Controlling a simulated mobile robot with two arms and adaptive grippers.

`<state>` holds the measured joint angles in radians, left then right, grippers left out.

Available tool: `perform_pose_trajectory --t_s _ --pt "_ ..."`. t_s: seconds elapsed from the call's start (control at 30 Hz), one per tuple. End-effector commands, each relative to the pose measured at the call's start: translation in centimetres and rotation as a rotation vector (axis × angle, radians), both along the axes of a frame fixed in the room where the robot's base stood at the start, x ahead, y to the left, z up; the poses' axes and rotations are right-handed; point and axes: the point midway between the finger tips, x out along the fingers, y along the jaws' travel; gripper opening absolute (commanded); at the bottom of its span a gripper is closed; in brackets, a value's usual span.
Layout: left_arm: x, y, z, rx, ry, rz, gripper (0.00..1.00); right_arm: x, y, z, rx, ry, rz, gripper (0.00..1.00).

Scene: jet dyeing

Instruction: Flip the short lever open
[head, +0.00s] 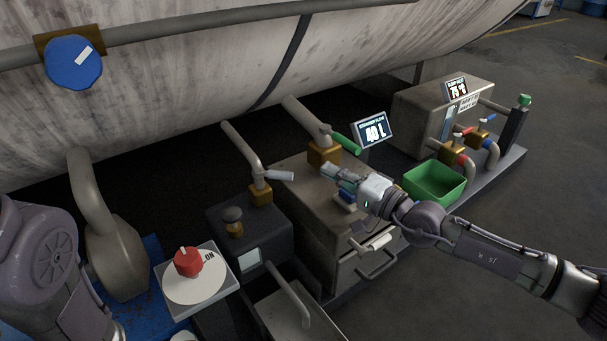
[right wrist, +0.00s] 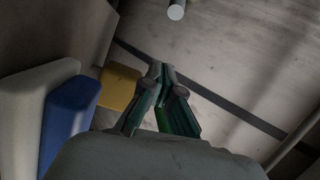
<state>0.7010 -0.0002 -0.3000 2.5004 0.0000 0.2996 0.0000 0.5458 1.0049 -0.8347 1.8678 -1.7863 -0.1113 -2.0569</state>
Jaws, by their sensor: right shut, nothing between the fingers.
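A short grey lever (head: 281,175) sticks out to the right from a brass valve (head: 261,195) at the end of a bent pipe. A longer green-handled lever (head: 345,144) sits on a second brass valve (head: 322,153), behind my right gripper. My right gripper (head: 328,173) is shut and empty, pointing left, to the right of the grey lever with a gap between. In the right wrist view the fingertips (right wrist: 160,72) are together. A pale round rod end (right wrist: 176,11) shows beyond them; I cannot tell which part it is. My left gripper is out of view.
A large pale tank hangs over the back. A grey cabinet (head: 315,232) stands below my right gripper. A green bin (head: 433,182) and a "40 L" display (head: 374,130) are to the right. A red knob (head: 187,262) is at the front left.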

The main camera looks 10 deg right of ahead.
Motion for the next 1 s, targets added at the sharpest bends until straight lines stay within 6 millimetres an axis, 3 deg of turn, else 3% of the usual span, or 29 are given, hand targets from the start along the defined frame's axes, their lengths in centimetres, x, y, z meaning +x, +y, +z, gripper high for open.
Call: perform_pose_trajectory --t_s 0.33,0.53,1.0 --pt "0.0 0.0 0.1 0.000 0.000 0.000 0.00 5.5 4.3 0.5 0.008 0.001 0.001 0.00" --pt "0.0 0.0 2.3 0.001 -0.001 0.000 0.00 3.4 5.2 0.3 0.005 0.005 -0.001 0.00" --pt "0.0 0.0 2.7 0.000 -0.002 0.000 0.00 1.9 6.1 -0.3 0.003 0.001 0.000 0.00"
